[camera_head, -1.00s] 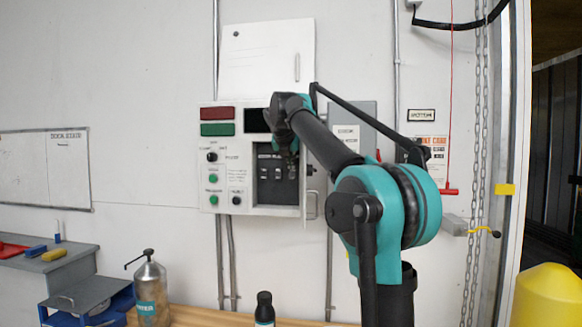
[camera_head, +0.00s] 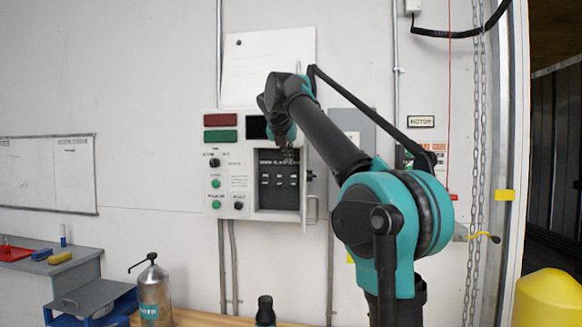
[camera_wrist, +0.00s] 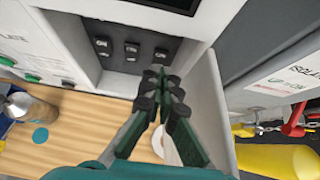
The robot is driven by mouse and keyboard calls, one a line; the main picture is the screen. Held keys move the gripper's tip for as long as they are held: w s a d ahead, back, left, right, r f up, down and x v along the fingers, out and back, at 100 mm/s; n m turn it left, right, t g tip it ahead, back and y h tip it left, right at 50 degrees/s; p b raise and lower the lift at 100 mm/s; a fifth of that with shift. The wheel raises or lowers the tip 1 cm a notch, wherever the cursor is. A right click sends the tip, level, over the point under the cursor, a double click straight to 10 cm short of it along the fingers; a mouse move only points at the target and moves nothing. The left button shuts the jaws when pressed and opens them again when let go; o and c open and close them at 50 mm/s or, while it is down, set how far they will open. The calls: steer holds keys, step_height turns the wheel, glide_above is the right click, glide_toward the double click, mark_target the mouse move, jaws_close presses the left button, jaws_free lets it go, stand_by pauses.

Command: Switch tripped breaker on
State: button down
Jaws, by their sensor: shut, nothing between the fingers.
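The open control box (camera_head: 244,211) on the wall holds a dark breaker panel (camera_head: 279,197) with small breaker switches in rows. In the wrist view, three breakers (camera_wrist: 132,49) sit side by side on the dark panel. Their small marks are too blurred to tell which one is tripped. My gripper (camera_head: 289,160) is in front of the top part of the panel and hides some of it. In the wrist view my gripper (camera_wrist: 160,78) is shut and empty, its tips just below the right-hand breaker; I cannot tell whether they touch it.
The box's small open door (camera_head: 311,207) stands out at the right of the recess, close beside my gripper. Left of the recess are buttons and knobs (camera_head: 215,184). A metal spray bottle (camera_head: 152,290) and a dark bottle (camera_head: 265,310) stand on the wooden bench below.

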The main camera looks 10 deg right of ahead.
steer(key=s+r, duration=0.1)
steer(key=r, duration=0.1)
steer(key=s+a+r, duration=0.1)
steer(key=s+r, duration=0.1)
steer(key=shift+s, duration=0.1)
stand_by(0.5)
